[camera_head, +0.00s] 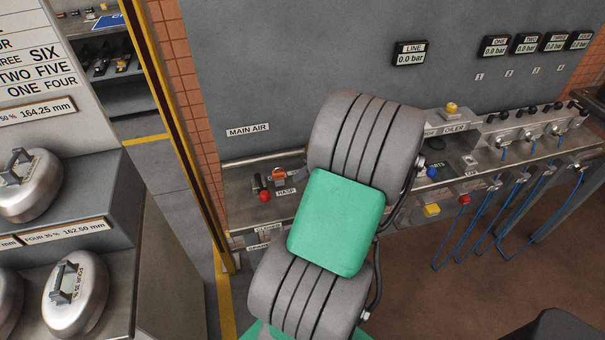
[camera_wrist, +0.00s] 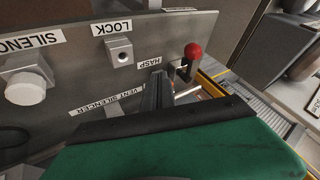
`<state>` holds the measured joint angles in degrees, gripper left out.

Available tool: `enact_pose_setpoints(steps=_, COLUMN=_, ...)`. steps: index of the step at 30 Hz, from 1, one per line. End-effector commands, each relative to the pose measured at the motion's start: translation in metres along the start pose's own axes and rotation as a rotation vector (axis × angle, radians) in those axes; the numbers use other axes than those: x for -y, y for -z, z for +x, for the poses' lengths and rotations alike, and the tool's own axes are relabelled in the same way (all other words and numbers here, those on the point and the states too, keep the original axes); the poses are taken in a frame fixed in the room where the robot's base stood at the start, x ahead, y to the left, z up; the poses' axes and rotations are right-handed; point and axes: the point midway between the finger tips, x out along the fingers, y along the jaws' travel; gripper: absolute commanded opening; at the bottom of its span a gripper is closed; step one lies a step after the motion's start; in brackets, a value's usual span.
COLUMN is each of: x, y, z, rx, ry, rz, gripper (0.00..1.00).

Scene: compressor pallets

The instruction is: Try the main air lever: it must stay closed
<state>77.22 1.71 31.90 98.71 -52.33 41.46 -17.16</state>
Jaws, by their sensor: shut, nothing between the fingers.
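The main air lever shows as a red knob (camera_head: 264,195) on the bench ledge below the MAIN AIR sign (camera_head: 247,130). In the wrist view the red knob (camera_wrist: 193,52) sits on a short dark stem, just right of the HASP label (camera_wrist: 150,62). My gripper (camera_wrist: 158,80) shows there as dark fingers, shut and empty, left of and nearer than the knob. I cannot tell whether they touch the lever. In the head view my grey and green arm hides the gripper. An orange piece (camera_head: 279,174) stands behind the knob.
A square block (camera_wrist: 120,52) under the LOCK label and a pale round knob (camera_wrist: 26,84) by the SILENCER label stand left of my fingers. The LINE gauge (camera_head: 410,53) reads 0.0 bar. A yellow post (camera_head: 180,130) and steel weights (camera_head: 75,295) are at left.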

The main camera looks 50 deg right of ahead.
Motion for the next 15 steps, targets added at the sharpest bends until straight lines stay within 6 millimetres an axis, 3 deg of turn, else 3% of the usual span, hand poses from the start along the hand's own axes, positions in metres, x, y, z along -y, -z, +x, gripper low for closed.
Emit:
enact_pose_setpoints(steps=7, x=0.002, y=-0.001, z=0.055, rx=0.004, ry=0.003, rz=0.000, gripper=0.00)
enact_pose_setpoints(steps=15, x=0.034, y=0.000, z=0.073, rx=0.002, ry=-0.001, rz=0.000, gripper=0.00)
